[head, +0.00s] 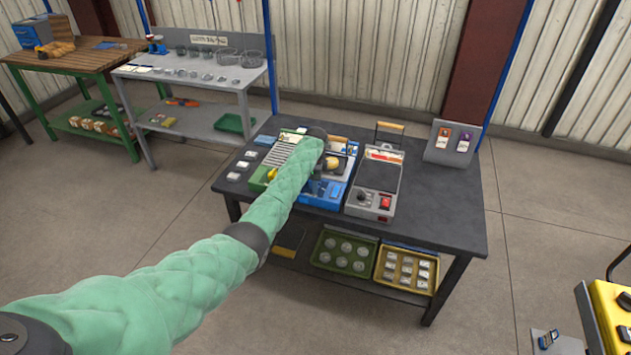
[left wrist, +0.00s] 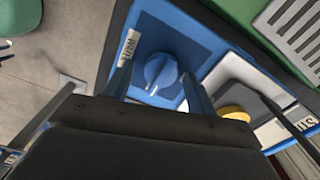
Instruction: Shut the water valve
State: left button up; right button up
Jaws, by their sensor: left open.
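The water valve is a round blue knob (left wrist: 160,72) with a pale pointer line, set in a blue panel (left wrist: 178,38). A white label (left wrist: 129,48), apparently reading WATER, lies beside it. My left gripper (left wrist: 156,78) is open, with one finger on each side of the knob. I cannot tell whether the fingers touch it. In the head view my left gripper (head: 318,178) is over the blue unit (head: 322,203) on the dark table, and my arm hides part of it; the knob is not clear there. My right gripper is out of view.
On the dark table (head: 435,215), a grey unit with a red switch (head: 374,190) stands right of the blue unit. A green unit (head: 263,177) is on its left. A yellow round part (left wrist: 235,113) is close to the left gripper. The table's right side is mostly clear.

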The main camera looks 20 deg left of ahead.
pick_arm(q)
jog(key=c, duration=1)
